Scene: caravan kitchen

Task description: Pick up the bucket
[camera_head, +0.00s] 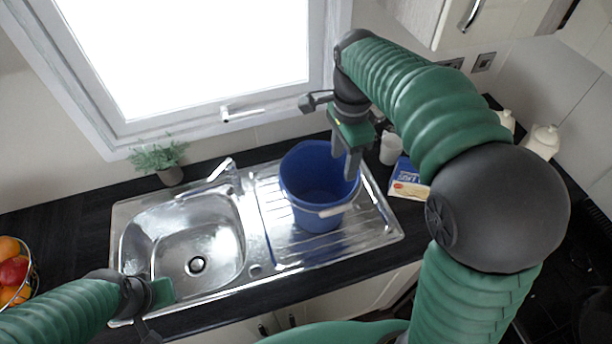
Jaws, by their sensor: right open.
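The blue bucket (316,179) stands upright on the ribbed drainboard, right of the sink basin. A pale handle (336,210) hangs at its front right rim. My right gripper (350,168) points down over the bucket's right rim, its fingers overlapping the rim in the picture. It is open and holds nothing that I can see; whether it touches the bucket I cannot tell. My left gripper (162,292) is at the lower left, in front of the sink basin's near edge. Its fingers are mostly hidden, so its state is unclear.
The metal sink (195,262) with its tap (221,169) is left of the bucket. A potted plant (160,160) stands behind it. A blue and yellow box (408,186) and a white cup (390,149) are to the right. A fruit basket (15,272) is at far left.

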